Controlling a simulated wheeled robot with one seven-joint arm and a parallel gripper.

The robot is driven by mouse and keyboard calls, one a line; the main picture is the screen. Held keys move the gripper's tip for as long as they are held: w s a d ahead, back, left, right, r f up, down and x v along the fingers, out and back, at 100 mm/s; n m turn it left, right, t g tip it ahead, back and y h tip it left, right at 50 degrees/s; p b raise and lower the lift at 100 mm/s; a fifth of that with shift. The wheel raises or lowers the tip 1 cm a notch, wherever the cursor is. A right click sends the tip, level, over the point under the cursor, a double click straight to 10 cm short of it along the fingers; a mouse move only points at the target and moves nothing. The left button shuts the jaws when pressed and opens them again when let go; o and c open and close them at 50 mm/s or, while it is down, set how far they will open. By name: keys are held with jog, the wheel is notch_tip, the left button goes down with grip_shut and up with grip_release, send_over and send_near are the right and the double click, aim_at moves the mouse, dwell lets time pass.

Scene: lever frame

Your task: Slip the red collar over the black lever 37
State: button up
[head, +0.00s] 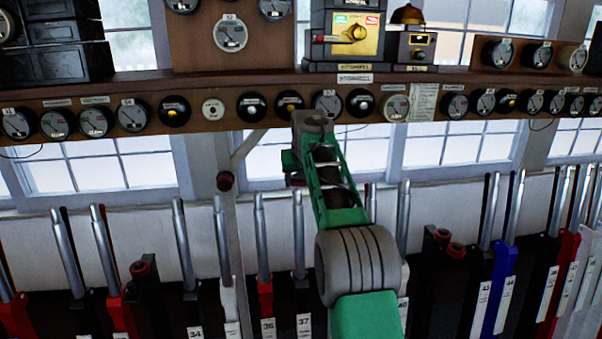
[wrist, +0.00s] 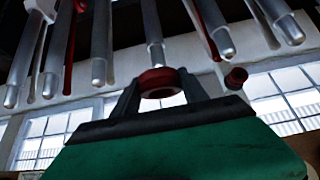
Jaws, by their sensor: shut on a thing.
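The red collar (wrist: 158,80) is a short ring, held between the two fingers of my gripper (wrist: 160,95) in the wrist view. In the head view, lever 37 has a steel handle (head: 298,235) and a black lower part with a white plate (head: 304,325). My gripper (head: 292,172) is above that handle's top, largely hidden by my own arm.
Other steel lever handles stand close by on both sides, including lever 36 (head: 263,240). A dark red knob (head: 225,181) sits on a grey post to the left; it also shows in the wrist view (wrist: 236,78). A wooden instrument shelf (head: 200,85) runs behind and above.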

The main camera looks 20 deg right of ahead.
aim_at(298, 189)
jog(key=w, duration=0.2)
jog(key=w+f, duration=0.1)
jog(key=shift+d, duration=0.3)
jog(key=shift+w+d+f, duration=0.15)
jog(key=shift+w+f, duration=0.05)
jog(key=shift+w, duration=0.35)
jog(key=shift+s+b, duration=0.1)
jog(key=shift+b, duration=0.25)
jog(key=shift+s+f+b, duration=0.15)
jog(key=shift+f+b, duration=0.7)
jog(key=shift+b, duration=0.25)
jog(key=shift+s+f+b, duration=0.15)
jog(key=shift+f+b, duration=0.65)
jog(key=shift+b, duration=0.25)
jog(key=shift+f+b, duration=0.35)
jog(key=shift+s+f+b, duration=0.2)
jog(key=shift+f+b, duration=0.8)
jog(key=shift+b, duration=0.25)
jog(key=o, duration=1.4)
jog(key=shift+c, duration=0.2)
